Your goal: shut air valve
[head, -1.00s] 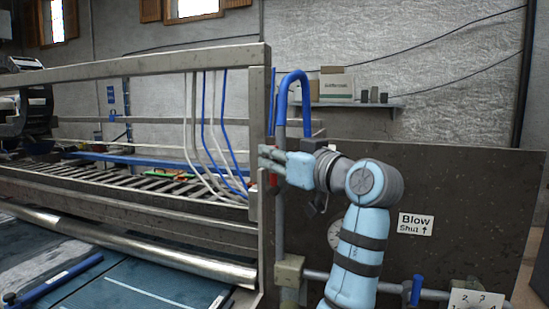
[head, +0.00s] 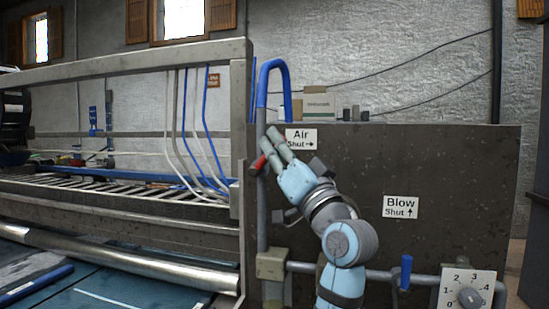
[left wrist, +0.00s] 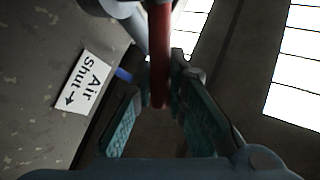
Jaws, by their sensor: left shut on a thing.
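The air valve's red handle (head: 259,164) is on the upright grey pipe with the blue hose (head: 271,72) on top. The "Air Shut" sign (head: 301,139), its arrow pointing right, is just right of the pipe. My left gripper (head: 270,146) is at the handle, its fingers pointing up and left. In the left wrist view the red handle (left wrist: 160,55) runs between the two fingers (left wrist: 158,98), and the gripper is shut on it. The sign also shows there (left wrist: 84,82). The gripper hides the valve body and part of the handle. My right gripper is not in view.
A "Blow Shut" sign (head: 400,207) is on the dark panel. A blue handle (head: 405,272) stands on the lower horizontal pipe, left of a numbered dial (head: 467,290). The metal machine frame (head: 242,130) stands close on the left.

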